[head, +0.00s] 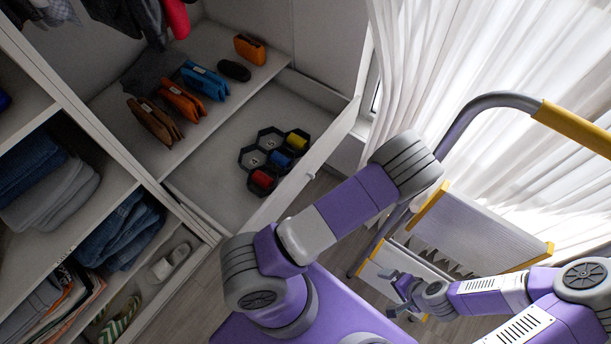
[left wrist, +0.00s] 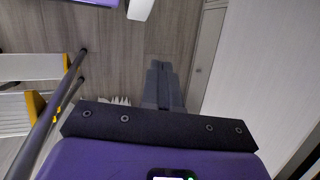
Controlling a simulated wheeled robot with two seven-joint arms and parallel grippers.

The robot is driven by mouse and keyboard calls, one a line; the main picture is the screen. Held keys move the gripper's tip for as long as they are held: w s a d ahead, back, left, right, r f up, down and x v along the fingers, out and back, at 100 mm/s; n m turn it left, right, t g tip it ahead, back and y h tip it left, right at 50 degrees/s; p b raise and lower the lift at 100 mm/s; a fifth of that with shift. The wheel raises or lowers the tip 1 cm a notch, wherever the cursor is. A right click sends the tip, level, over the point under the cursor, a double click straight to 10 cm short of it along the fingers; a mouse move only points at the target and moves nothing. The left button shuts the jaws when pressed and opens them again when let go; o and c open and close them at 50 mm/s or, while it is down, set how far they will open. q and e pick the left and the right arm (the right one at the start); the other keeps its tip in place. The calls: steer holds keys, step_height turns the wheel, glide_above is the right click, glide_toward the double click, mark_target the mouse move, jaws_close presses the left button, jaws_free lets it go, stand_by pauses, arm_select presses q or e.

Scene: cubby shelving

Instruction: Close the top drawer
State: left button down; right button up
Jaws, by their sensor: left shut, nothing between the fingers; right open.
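The top drawer stands pulled out from the closet in the head view. Its pale front panel (head: 328,135) slants down the middle, and a small handle (head: 312,176) shows on its outer side. A dark hexagonal organizer with rolled items lies inside. My left arm crosses in front of the drawer's near end, and its gripper is hidden in the head view. In the left wrist view my left gripper (left wrist: 164,85) is shut and empty, above wood floor beside a pale panel (left wrist: 270,70). My right gripper (head: 401,290) is open and empty, away from the drawer, near the cart.
A shelf (head: 212,45) with folded items lies above the drawer. Cubbies with folded jeans (head: 120,232) are at left. Some floor (head: 195,290) is clear.

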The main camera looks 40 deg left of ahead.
arm_select(q)
steer(key=w+a+r+t+y, duration=0.1)
steer(key=w+r+t+y, duration=0.35)
steer(key=w+r, duration=0.75)
steer(key=g+y+b, duration=0.2)
steer(key=b, duration=0.2)
glide_toward(297, 177)
steer(key=shift+h, duration=0.25)
steer(key=x, duration=0.6)
steer(key=shift+w+d+f, duration=0.1)
steer(key=shift+a, duration=0.2)
